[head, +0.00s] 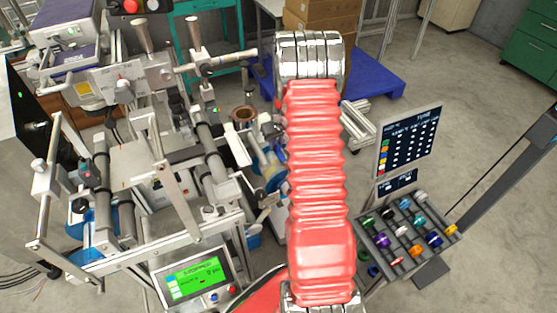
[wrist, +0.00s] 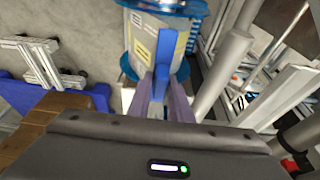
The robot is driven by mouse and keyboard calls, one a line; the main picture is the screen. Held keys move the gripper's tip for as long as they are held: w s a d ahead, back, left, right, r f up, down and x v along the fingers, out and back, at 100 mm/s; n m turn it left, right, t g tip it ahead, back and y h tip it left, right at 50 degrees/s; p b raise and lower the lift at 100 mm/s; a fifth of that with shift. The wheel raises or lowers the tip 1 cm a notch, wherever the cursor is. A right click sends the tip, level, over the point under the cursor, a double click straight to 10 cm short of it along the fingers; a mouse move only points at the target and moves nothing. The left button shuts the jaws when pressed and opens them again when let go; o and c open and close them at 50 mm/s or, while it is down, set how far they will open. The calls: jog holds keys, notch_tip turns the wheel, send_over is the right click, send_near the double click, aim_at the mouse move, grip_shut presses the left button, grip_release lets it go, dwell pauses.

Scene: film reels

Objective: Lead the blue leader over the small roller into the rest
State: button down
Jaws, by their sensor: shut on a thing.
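In the wrist view, my gripper (wrist: 162,88) is shut on the blue leader (wrist: 165,48), a narrow blue strip between its two purple-grey fingers. The strip runs up in front of a pale, labelled body with blue round flanges (wrist: 175,7). In the head view my arm's red sleeve hides the gripper and most of this spot. Blue flange parts (head: 268,175) show just left of the sleeve. A grey cylinder (wrist: 228,55) stands right of the fingers, apart from them. I cannot tell which part is the small roller or which is the rest.
A frame machine with rollers and bars (head: 160,165) fills the left, with a green-lit screen (head: 192,277) at its front. A sample rack (head: 405,232) and a dark chart panel (head: 408,142) stand at right. Bare floor lies farther right.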

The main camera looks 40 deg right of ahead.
notch_tip(320, 180, up, 8)
jog(key=a, duration=0.2)
jog(key=shift+w+a+r, duration=0.2)
jog(key=shift+w+r, duration=0.05)
jog(key=shift+w, duration=0.15)
dwell(1.9)
jog(key=shift+a, duration=0.15)
dwell(0.3)
jog(key=shift+w+a, duration=0.25)
jog(key=shift+a, duration=0.5)
jog(key=shift+w+a, duration=0.2)
jog(key=shift+a, duration=0.55)
jog(key=shift+w+a, duration=0.25)
jog(key=shift+a, duration=0.5)
jog(key=shift+a+r, duration=0.1)
jog(key=w+a+r, duration=0.1)
jog(key=a+r, duration=0.4)
jog(key=shift+w+r, duration=0.15)
jog(key=shift+w, duration=0.1)
dwell(1.2)
